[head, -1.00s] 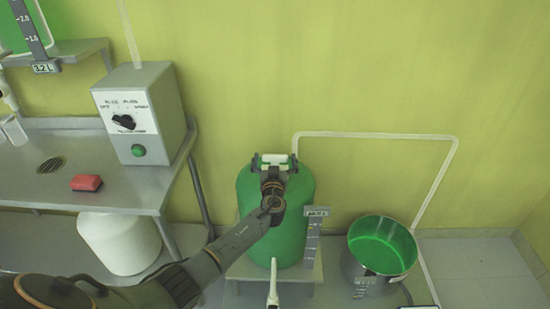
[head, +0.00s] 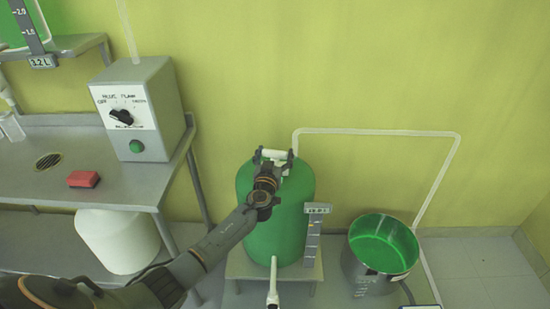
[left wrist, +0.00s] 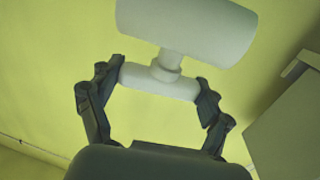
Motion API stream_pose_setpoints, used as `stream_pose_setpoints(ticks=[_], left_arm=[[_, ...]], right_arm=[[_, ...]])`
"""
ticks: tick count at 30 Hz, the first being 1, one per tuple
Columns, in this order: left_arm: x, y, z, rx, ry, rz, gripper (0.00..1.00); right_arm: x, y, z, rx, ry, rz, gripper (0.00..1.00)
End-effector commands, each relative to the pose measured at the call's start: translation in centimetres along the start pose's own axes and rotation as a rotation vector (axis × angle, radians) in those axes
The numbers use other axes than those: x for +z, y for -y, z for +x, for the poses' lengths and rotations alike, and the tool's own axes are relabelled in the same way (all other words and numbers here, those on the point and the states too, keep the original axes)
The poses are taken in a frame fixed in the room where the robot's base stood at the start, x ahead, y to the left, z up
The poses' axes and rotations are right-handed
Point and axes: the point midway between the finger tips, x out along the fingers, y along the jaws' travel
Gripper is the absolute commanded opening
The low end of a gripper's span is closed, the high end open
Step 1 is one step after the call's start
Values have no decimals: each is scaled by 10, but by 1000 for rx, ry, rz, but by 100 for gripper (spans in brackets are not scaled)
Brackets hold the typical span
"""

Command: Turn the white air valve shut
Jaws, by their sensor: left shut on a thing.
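The white air valve (head: 275,155) sits at the top of the green tank (head: 290,220), near the wall. My left gripper (head: 274,157) reaches over the tank and is shut on the valve's white crossbar handle, one finger at each end. In the left wrist view, the handle (left wrist: 158,82) lies between the fingertips, joined by a short stem to a thick white cylinder (left wrist: 190,28). In the head view the wrist partly hides the tank's top. My right gripper is not in view.
A white pipe (head: 380,132) runs along the wall to the right. A steel pot, green inside (head: 383,243), stands right of the tank. A grey control box (head: 140,108) and a red block (head: 83,179) sit on the left bench. A white tap (head: 272,285) shows in front.

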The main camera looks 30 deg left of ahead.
Motion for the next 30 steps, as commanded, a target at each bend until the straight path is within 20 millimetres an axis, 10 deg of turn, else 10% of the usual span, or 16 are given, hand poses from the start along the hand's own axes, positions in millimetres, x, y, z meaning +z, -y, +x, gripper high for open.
stream_pose_setpoints(ticks=[30], left_arm=[[0, 2, 1, 735, 0, 2, 47]], right_arm=[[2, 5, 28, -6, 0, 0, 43]])
